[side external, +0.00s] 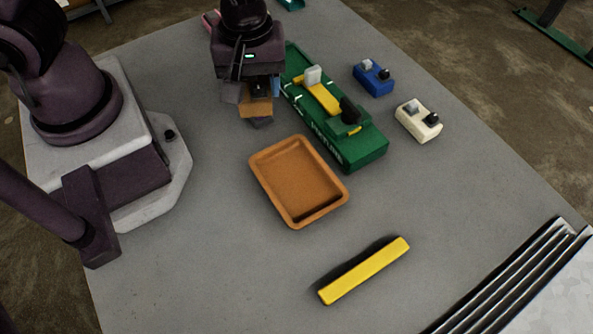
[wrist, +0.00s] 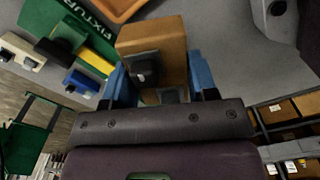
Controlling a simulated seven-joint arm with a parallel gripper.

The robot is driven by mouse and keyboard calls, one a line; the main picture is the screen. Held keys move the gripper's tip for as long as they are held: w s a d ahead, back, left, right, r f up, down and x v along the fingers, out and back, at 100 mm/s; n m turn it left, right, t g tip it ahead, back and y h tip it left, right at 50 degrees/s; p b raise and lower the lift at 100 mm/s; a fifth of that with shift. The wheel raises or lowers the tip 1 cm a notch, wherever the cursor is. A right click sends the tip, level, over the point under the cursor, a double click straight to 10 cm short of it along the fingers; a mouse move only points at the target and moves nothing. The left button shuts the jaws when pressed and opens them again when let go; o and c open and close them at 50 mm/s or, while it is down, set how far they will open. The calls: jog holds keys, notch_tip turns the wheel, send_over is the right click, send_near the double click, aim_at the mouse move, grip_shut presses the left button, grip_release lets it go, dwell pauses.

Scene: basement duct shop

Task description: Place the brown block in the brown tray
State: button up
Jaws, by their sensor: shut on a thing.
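The brown block (side external: 257,106) is held in my gripper (side external: 256,119), which is shut on it. In the wrist view the block (wrist: 152,38) sits between the two blue fingers of my gripper (wrist: 160,85). The brown tray (side external: 272,203) lies on the grey table, below and to the right of the gripper in the side view. Its inside looks empty. In the wrist view only a corner of the tray (wrist: 118,10) shows at the top edge. The block is apart from the tray.
A green fixture (side external: 365,155) with a yellow piece stands right of the gripper, close to the tray. A blue block (side external: 373,80) and a cream block (side external: 418,122) lie beyond it. A yellow bar (side external: 364,271) lies in front. Metal channels (side external: 520,285) sit at the lower right.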

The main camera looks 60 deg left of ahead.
jog(key=n, duration=0.1)
send_near(297, 182)
jog(key=s+a+r, duration=0.2)
jog(key=w+d+f+n, duration=0.1)
jog(key=w+d+n, duration=0.1)
jog(key=n, duration=0.2)
notch_tip(297, 182, down, 8)
jog(key=shift+d+r, duration=0.1)
jog(key=shift+r, duration=0.05)
jog(key=shift+f, duration=0.2)
jog(key=o, duration=1.1)
jog(key=shift+o, duration=0.2)
jog(key=shift+r, duration=0.15)
